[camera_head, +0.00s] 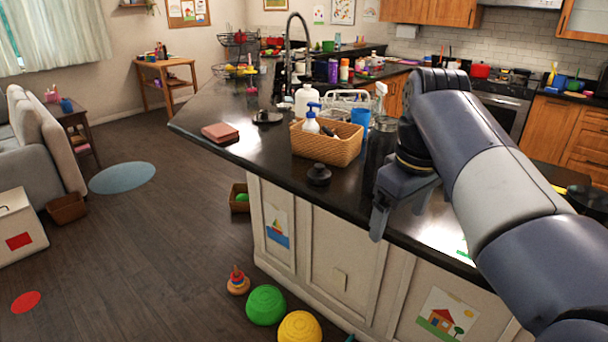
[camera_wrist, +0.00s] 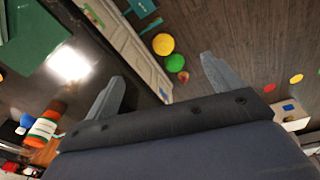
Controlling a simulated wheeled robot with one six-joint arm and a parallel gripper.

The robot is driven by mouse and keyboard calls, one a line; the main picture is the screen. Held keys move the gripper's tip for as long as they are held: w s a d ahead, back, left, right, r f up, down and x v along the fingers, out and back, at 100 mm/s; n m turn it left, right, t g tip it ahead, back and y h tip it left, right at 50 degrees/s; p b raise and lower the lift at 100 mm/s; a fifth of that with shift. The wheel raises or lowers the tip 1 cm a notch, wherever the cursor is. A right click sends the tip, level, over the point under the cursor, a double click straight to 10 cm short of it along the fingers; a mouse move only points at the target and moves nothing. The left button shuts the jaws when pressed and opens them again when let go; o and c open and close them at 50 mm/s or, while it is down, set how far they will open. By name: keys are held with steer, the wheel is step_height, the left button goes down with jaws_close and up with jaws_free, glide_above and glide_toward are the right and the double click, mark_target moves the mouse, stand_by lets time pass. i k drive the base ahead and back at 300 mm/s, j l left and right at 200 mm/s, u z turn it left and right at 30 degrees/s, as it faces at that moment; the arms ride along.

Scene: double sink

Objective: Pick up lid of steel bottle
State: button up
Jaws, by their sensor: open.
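A small black lid with a raised knob (camera_head: 319,174) sits on the dark counter near its front edge, in front of the wicker basket. It looks like the bottle lid. A dark, shiny bottle (camera_head: 379,147) stands to its right, partly hidden by my arm. My gripper (camera_head: 398,215) is at the counter's front edge, right of the lid and apart from it. In the wrist view my gripper (camera_wrist: 162,72) has its fingers spread with nothing between them. I cannot make out the lid in the wrist view.
The wicker basket (camera_head: 328,146) holds a blue-topped pump bottle (camera_head: 311,124). A blue cup (camera_head: 360,117) stands behind it. A reddish-brown block (camera_head: 220,132) and a flat black round piece (camera_head: 267,117) lie to the left. The counter left of the lid is clear.

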mark_target(318, 176)
steer(key=i+j+z, duration=0.1)
steer(key=i+j, duration=0.3)
steer(key=i, duration=0.15)
steer(key=i+j+z, duration=0.15)
steer(key=i+j, duration=0.3)
steer(key=i, duration=0.1)
